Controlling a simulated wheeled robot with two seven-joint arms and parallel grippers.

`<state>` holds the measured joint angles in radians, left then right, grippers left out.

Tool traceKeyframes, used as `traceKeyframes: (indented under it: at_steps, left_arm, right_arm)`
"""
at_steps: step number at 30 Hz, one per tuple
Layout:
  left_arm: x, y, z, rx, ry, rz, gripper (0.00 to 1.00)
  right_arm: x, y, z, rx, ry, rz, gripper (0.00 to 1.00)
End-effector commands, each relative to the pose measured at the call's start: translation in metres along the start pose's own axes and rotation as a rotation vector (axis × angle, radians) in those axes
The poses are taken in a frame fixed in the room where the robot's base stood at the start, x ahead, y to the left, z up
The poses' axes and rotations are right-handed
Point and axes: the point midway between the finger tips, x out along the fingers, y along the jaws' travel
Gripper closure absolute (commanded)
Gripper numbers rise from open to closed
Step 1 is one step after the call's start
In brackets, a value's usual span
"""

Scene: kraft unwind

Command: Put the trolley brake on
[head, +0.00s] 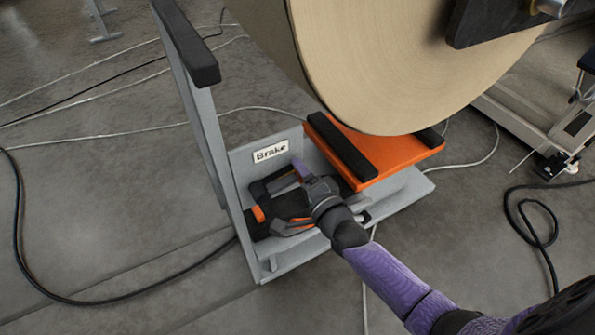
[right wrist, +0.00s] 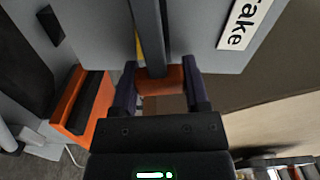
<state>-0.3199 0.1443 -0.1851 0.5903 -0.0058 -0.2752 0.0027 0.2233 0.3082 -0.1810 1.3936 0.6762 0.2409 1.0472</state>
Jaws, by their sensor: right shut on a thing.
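The grey trolley (head: 222,165) stands on the floor, with a white "Brake" label (head: 271,151) on its low plate. The label also shows, partly cut off, in the right wrist view (right wrist: 244,24). My right gripper (head: 282,184) is low inside the trolley frame, just below the label. In the right wrist view its two dark purple fingers (right wrist: 160,90) are closed on the sides of an orange grip (right wrist: 162,79) at the end of a dark grey brake lever (right wrist: 148,35). In the head view my gripper hides most of the lever. My left gripper is not in view.
An orange deck (head: 403,153) with black pads is close to the right of my gripper, under a large tan roll (head: 375,70). A tall grey upright with a black top (head: 187,50) stands at the left. Cables (head: 75,299) lie on the floor.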

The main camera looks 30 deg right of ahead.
Motion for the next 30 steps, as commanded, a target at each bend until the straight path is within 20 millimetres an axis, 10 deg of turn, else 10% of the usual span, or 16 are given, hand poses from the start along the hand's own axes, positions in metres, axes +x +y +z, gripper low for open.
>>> traceKeyframes:
  at_steps: [28, 29, 30]
  left_arm:
    - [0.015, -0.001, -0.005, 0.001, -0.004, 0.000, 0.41]
    - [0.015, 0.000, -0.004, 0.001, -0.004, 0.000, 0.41]
    - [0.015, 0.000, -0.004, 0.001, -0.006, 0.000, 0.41]
  right_arm:
    - [-0.001, 0.018, 0.003, 0.188, -0.003, 0.006, 1.00]
    - [-0.001, 0.018, 0.003, 0.189, -0.003, 0.007, 0.39]
    - [-0.001, 0.018, 0.003, 0.189, -0.003, 0.007, 0.31]
